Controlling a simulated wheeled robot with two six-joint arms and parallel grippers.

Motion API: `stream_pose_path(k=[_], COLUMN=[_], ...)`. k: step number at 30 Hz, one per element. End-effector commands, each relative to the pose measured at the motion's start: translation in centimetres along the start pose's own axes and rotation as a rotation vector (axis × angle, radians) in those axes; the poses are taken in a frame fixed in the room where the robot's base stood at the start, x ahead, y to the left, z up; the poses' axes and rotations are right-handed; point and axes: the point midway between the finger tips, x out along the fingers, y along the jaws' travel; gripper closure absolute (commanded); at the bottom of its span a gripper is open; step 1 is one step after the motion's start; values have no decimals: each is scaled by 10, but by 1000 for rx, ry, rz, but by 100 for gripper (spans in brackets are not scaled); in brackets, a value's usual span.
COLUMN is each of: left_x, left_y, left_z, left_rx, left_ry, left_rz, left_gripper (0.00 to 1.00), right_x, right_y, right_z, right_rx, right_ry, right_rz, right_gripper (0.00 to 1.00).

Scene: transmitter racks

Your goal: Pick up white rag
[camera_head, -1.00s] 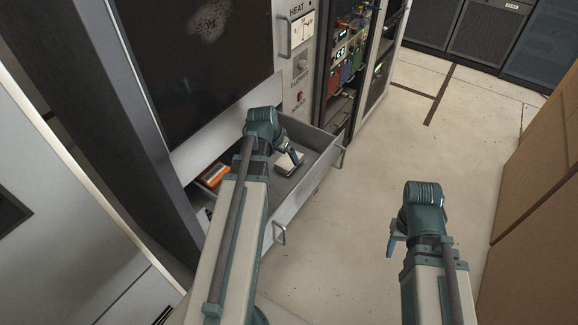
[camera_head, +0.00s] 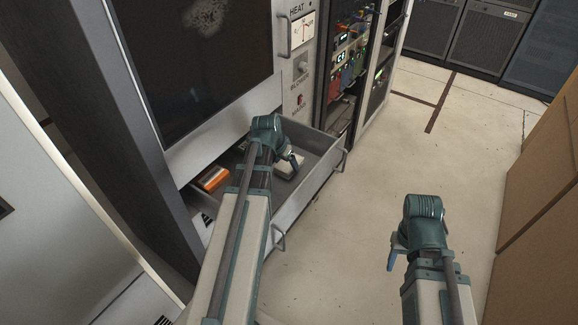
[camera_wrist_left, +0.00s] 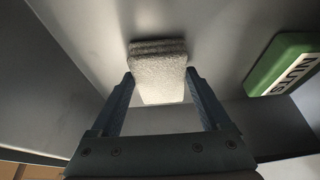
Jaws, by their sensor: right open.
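The white rag (camera_wrist_left: 160,78), a folded, rough-textured pad, lies on the drawer floor in the left wrist view. It also shows in the head view (camera_head: 286,172), partly hidden by my left gripper (camera_head: 292,162). The fingers of my left gripper, seen in the left wrist view (camera_wrist_left: 160,85), are spread on either side of the rag, with small gaps beside its near edge. Whether the fingertips touch it I cannot tell. My right gripper (camera_head: 393,258) is open and empty above the floor, at the right.
The grey drawer (camera_head: 308,192) is pulled out of the cabinet, and its walls surround the rag. An orange box (camera_head: 212,179) lies at its left. A green box marked NUTS (camera_wrist_left: 286,65) is right of the rag in the left wrist view. Brown boxes (camera_head: 540,190) stand at the right.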

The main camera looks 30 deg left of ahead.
Motion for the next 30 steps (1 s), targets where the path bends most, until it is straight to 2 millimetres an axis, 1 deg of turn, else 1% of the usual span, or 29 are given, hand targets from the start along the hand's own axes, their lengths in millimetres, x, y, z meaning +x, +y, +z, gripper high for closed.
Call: stream_pose_path(k=[1, 5, 6, 8, 9, 16, 20, 26, 30], left_x=[0, 0, 0, 0, 0, -1, -5, -22, -40], left_y=[0, 0, 0, 0, 0, 0, 0, 0, 0], left_z=[0, 0, 0, 0, 0, 0, -2, -9, -16], left_rx=[0, 0, 0, 0, 0, 0, 0, 0, 0], left_ry=[0, 0, 0, 0, 0, 0, 0, 0, 0], left_rz=[0, 0, 0, 0, 0, 0, 0, 0, 0], left_gripper=[31, 54, 61, 72, 74, 74, 74, 74, 74], right_x=[0, 0, 0, 0, 0, -1, -5, -23, -43], right_y=[0, 0, 0, 0, 0, 0, 0, 2, 4], right_z=[0, 0, 0, 0, 0, 0, 0, 1, 2], right_rx=[0, 0, 0, 0, 0, 0, 0, 0, 0], right_ry=[0, 0, 0, 0, 0, 0, 0, 0, 0], right_rz=[0, 0, 0, 0, 0, 0, 0, 0, 0], right_gripper=[50, 50, 50, 50, 50, 50, 50, 50, 50])
